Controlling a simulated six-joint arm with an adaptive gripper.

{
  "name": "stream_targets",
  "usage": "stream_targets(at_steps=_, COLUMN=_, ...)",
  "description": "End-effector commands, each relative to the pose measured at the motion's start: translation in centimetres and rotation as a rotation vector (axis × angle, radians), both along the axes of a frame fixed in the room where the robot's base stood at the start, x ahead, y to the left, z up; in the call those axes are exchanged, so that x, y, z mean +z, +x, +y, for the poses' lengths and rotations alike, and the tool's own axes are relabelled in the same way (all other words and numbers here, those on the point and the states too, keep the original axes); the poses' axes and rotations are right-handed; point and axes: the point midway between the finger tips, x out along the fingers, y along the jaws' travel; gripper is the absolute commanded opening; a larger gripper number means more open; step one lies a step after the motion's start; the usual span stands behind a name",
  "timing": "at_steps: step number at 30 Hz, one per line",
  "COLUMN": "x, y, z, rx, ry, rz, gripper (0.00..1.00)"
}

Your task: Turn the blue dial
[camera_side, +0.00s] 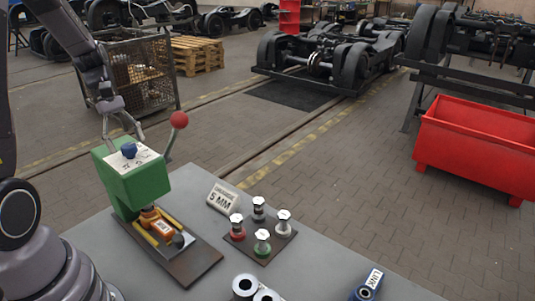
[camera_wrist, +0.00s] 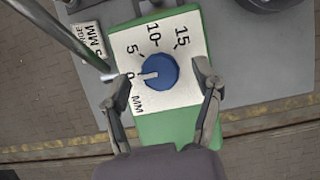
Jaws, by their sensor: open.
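The blue dial (camera_side: 129,150) sits on the white scale plate on top of a green machine (camera_side: 137,181). In the wrist view the dial (camera_wrist: 161,70) is round, and its white pointer faces left, at about the 0 mark. The scale (camera_wrist: 181,94) reads 0, 5, 10, 15 and MM. My gripper (camera_side: 122,134) is above the machine top, pointing down. In the wrist view my gripper (camera_wrist: 157,76) is open, one finger on each side of the dial with gaps. Its height above the dial is hard to tell.
A lever with a red ball (camera_side: 179,120) rises at the machine's right, close to my gripper; its rod (camera_wrist: 60,32) crosses the wrist view's upper left. A "5 MM" sign (camera_side: 222,198) and several stamp-like pieces (camera_side: 262,242) stand on the grey table (camera_side: 200,262).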

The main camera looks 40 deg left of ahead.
Motion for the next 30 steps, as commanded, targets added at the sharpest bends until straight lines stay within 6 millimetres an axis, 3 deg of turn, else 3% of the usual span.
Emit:
stream_targets(at_steps=5, x=-1.22, y=-0.03, z=-0.54, rx=-0.002, ry=0.000, rz=0.001, gripper=0.64)
stream_targets(at_steps=14, x=-1.35, y=-0.02, z=-0.57, rx=-0.001, ry=0.001, rz=0.001, gripper=0.63)
stream_targets(at_steps=28, x=-1.33, y=-0.03, z=-0.55, rx=-0.001, ry=0.001, rz=0.001, gripper=0.02)
stream_targets(at_steps=30, x=-1.33, y=-0.03, z=-0.55, rx=-0.002, ry=0.001, rz=0.000, gripper=0.02)
